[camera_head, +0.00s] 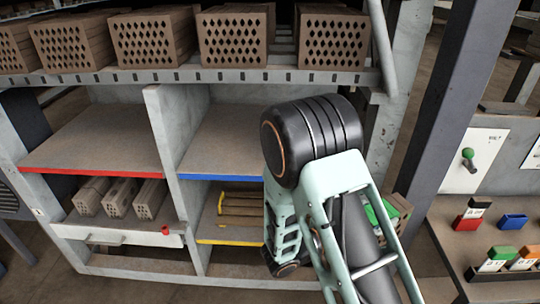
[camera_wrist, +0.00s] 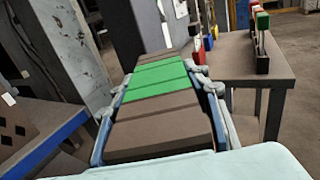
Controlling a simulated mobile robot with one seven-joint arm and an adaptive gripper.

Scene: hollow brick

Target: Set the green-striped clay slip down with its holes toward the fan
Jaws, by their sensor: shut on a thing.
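The green-striped clay slip (camera_wrist: 158,95) is a brown block with green bands across its top. It lies lengthwise between the two fingers of my gripper (camera_wrist: 160,84) in the wrist view, and the gripper is shut on it. In the head view, part of the slip (camera_head: 384,212) shows at the right behind my arm, with a face that seems to have holes; my arm hides the gripper there. A dark slatted panel (camera_head: 8,207) at the left edge may be the fan, but I cannot tell.
Hollow bricks (camera_head: 152,40) line the top shelf. Below, the red-edged shelf (camera_head: 95,135) and blue-edged shelf (camera_head: 215,140) look empty where visible. Several bricks (camera_head: 120,197) lie lower left; yellow pieces (camera_head: 240,207) lie in the yellow-edged bay. A side table (camera_head: 462,240) holds coloured blocks. A dark post (camera_head: 440,100) stands close right.

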